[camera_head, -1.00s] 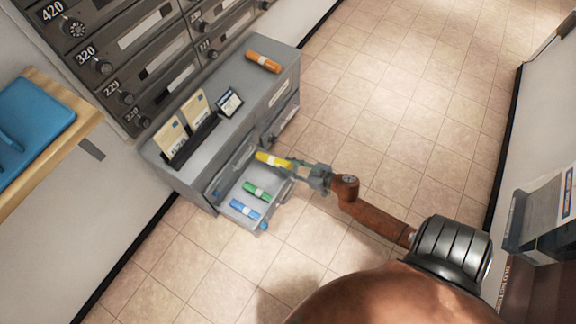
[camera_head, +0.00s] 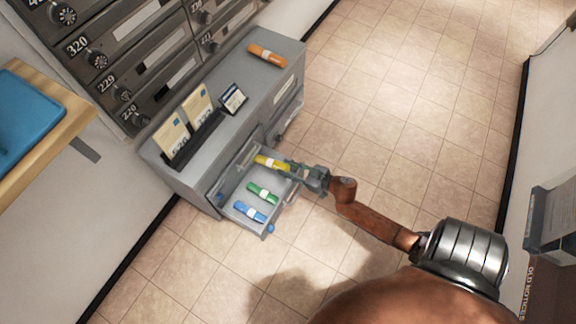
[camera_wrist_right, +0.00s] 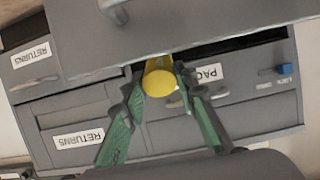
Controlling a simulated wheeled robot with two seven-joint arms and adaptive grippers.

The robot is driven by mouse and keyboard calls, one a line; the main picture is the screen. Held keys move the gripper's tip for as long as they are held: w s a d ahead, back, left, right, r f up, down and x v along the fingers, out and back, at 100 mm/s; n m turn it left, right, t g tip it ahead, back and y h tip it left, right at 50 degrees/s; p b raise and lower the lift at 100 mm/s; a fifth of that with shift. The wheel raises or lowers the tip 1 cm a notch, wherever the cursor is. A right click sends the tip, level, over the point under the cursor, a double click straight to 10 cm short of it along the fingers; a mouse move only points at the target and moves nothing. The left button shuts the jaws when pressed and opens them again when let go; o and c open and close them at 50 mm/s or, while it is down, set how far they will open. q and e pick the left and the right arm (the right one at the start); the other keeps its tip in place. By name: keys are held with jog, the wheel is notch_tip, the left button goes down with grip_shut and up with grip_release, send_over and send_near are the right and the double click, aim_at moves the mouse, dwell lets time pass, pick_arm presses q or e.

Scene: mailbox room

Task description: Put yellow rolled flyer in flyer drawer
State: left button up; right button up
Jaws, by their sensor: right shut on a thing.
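The yellow rolled flyer (camera_head: 271,163) is at the upper part of the open drawer (camera_head: 238,212), which holds a green roll (camera_head: 263,193) and a blue roll (camera_head: 250,211). My right gripper (camera_head: 292,170) is shut on the right end of the yellow flyer. I cannot tell whether the flyer touches the drawer floor. In the right wrist view the yellow flyer's round end (camera_wrist_right: 160,82) sits between the green fingers of my right gripper (camera_wrist_right: 160,92). My left gripper is out of view.
Numbered mailboxes (camera_head: 140,55) rise behind. A blue tray (camera_head: 38,118) is at left. The tiled floor (camera_head: 400,110) at right is clear.

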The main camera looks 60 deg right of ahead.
jog(key=o, duration=1.2)
jog(key=shift+s, duration=0.1)
jog(key=v, duration=1.1)
jog(key=shift+s+r, duration=0.15)
jog(key=shift+s, duration=0.2)
